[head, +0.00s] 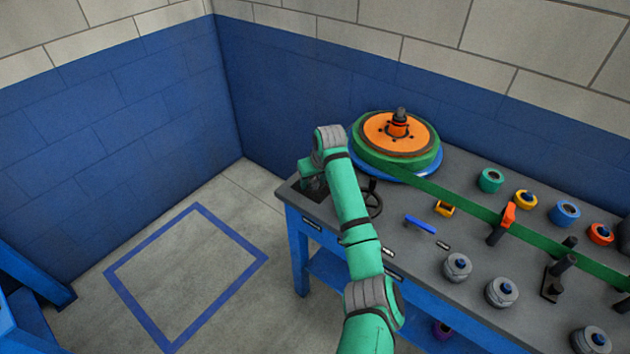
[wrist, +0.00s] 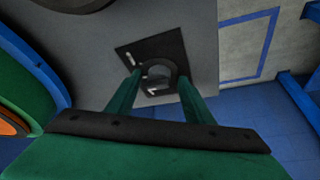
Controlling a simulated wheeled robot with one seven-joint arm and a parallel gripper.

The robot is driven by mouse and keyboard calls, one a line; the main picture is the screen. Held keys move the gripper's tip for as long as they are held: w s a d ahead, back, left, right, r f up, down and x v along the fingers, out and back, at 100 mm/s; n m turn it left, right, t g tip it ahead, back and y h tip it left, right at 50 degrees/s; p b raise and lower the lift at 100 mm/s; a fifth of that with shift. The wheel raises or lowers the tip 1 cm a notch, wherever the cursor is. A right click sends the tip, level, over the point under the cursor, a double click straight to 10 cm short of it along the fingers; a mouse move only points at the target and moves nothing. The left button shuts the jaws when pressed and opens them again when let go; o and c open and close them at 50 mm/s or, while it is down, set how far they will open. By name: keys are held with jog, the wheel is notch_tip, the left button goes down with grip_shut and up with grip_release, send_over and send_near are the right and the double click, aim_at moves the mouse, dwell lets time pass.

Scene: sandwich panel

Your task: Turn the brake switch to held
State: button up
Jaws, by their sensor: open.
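The brake switch (wrist: 172,68) shows in the wrist view as a dark grey rounded knob on a black square plate (wrist: 133,51) with small white marks. The plate is set in the grey bench top near its edge. My gripper (wrist: 159,80) is open, its two green fingers spread on either side of the knob in the picture. I cannot tell whether the fingers touch it, or which mark the knob points to. In the head view my arm reaches to the bench's left end and largely hides the switch.
A green and orange reel (head: 370,155) on a blue disc stands behind my arm, with a green band running right. A black handwheel (head: 374,203) is close to my wrist's right. Several coloured rolls and grey knobs lie farther right. Floor left of the bench is clear.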

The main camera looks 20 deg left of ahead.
jog(key=shift+c, duration=0.6)
jog(key=c, duration=0.9)
jog(key=m, duration=0.2)
jog(key=m+h, duration=0.1)
jog(key=m, duration=0.1)
jog(key=shift+s+a+m+t+h, duration=0.1)
jog(key=shift+a+m+t+h, duration=0.1)
jog(key=shift+m+t+h, duration=0.15)
jog(key=m+h, duration=0.2)
jog(key=m, duration=0.3)
jog(key=shift+a, duration=0.1)
jog(key=shift+m, duration=0.25)
